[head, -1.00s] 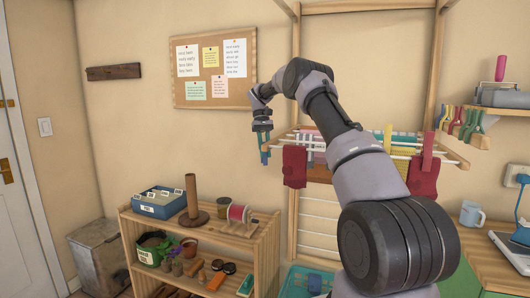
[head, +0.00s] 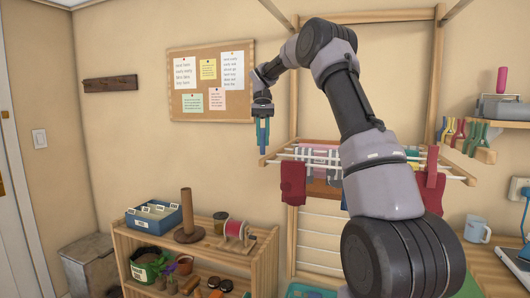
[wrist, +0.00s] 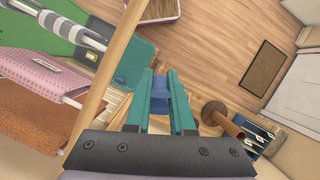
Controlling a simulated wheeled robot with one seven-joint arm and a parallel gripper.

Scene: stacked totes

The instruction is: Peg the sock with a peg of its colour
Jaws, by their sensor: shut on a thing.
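My gripper (head: 263,135) is left of the drying rack, in front of the wall, apart from the rack and the socks. It is shut on a blue peg (wrist: 160,95), which shows between its teal fingers in the wrist view; its shape is mostly hidden. A red sock (head: 292,184) hangs at the left front of the rack (head: 318,154), with no clear peg on it. Another red sock (head: 435,200) hangs at the right end under a red peg (head: 432,166), partly behind my arm.
A pink cloth (wrist: 45,75) and a brown cloth (wrist: 35,120) hang on the rack in the wrist view. A low wooden shelf unit (head: 200,255) below left bears a file box (head: 153,219) and an upright brown post (head: 187,212). A corkboard (head: 211,85) is on the wall behind.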

